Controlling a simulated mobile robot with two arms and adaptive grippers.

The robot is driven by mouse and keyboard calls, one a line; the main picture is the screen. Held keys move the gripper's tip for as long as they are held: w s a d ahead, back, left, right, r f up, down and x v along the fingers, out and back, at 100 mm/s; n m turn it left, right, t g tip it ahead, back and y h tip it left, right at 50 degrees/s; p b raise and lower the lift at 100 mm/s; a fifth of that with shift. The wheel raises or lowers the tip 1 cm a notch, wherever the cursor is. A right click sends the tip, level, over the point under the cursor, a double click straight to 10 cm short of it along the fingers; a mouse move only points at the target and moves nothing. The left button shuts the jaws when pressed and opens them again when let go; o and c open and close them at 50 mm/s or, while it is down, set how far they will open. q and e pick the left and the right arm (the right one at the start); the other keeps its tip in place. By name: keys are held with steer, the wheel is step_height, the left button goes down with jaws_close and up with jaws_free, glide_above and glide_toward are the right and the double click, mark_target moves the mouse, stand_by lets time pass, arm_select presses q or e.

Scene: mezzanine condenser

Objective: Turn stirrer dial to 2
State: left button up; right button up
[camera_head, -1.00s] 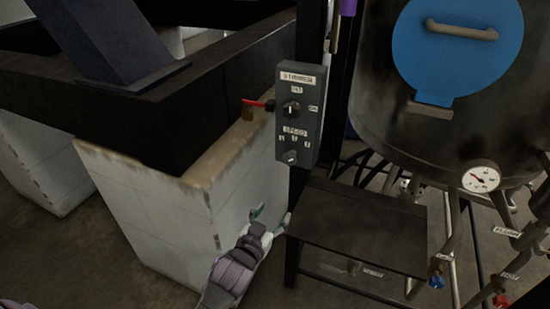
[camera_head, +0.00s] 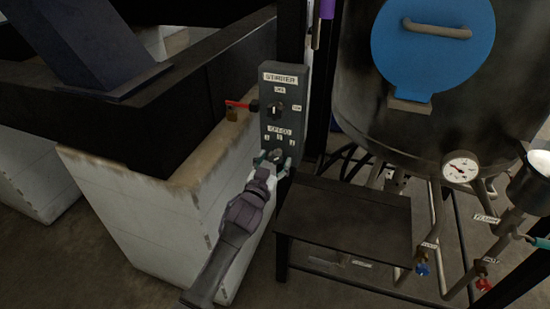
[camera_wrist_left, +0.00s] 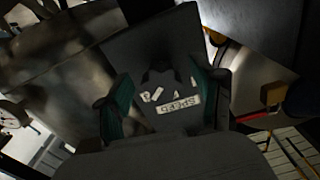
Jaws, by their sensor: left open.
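The grey control box labelled STIRRER (camera_head: 298,130) stands on a dark post in the head view. Its lower dial (camera_head: 277,155) sits below a SPEED label and small number tags; its pointer setting is too small to read. My left gripper (camera_head: 271,164) is open at this dial, coming from below. In the left wrist view, the dark dial (camera_wrist_left: 160,75) lies between and beyond the two teal fingers of my open left gripper (camera_wrist_left: 160,105). I cannot tell whether they touch it. My right gripper is not in view.
An upper knob (camera_head: 277,109) sits above the speed dial. A red lever with a padlock (camera_head: 232,114) is left of the box. A dark step (camera_head: 345,217) is below right, beside a large tank (camera_head: 400,130). A pale low wall (camera_head: 130,200) is at left.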

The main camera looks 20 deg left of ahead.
arm_select(q)
steer(key=shift+w, duration=0.5)
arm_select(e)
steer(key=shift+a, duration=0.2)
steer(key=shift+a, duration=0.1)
arm_select(q)
steer(key=c, duration=1.1)
steer(key=shift+c, duration=0.2)
